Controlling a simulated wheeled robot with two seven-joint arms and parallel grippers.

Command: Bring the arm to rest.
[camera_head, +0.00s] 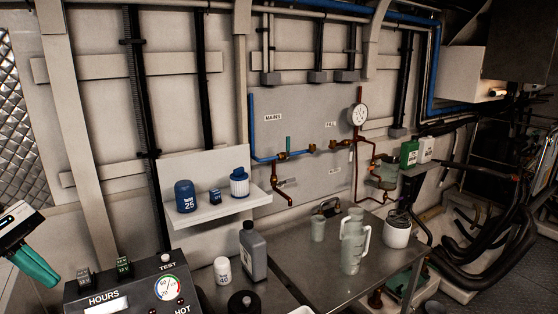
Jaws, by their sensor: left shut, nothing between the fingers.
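My left gripper (42,272) is at the left edge of the head view, with teal fingers pointing down and to the right. Its fingers are together and hold nothing. It hangs in the air, left of the grey gauge box (130,293), and appears apart from it. Part of the arm behind the gripper is cut off by the picture edge. My right gripper does not show.
A white shelf (225,208) holds blue containers. A metal table (290,262) carries a pale green jug (354,238) and a white tub (397,232). A grey bottle (252,252) stands left of it. Pipes with a gauge (357,114) run along the wall.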

